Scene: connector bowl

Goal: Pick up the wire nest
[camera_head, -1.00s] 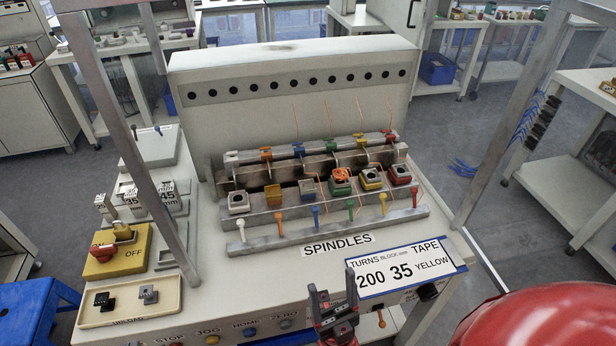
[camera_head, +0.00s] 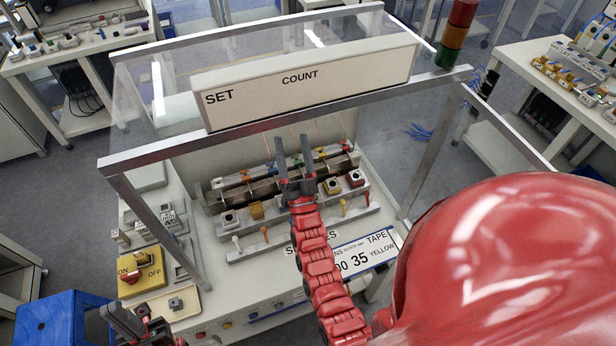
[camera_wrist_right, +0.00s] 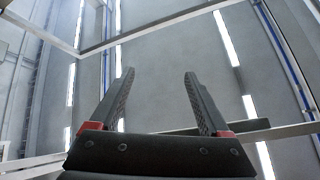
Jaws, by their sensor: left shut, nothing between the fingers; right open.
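The wire nest itself does not show now. The green block where an orange tangle sat earlier is hidden behind my right gripper (camera_head: 296,172). In the head view this gripper overlaps the middle of the spindle row, fingers pointing up and away. It is open, and the right wrist view (camera_wrist_right: 157,90) shows nothing between its fingers. My left gripper (camera_head: 122,318) is low at the left, shut and empty, near the unload tray (camera_head: 190,311).
A metal guard frame (camera_head: 290,115) with clear panels and a count sign (camera_head: 305,80) stands over the machine. A yellow on/off switch box (camera_head: 141,273) is at the left. A card (camera_head: 365,255) lies at the front right. A blue stool (camera_head: 60,320) stands lower left.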

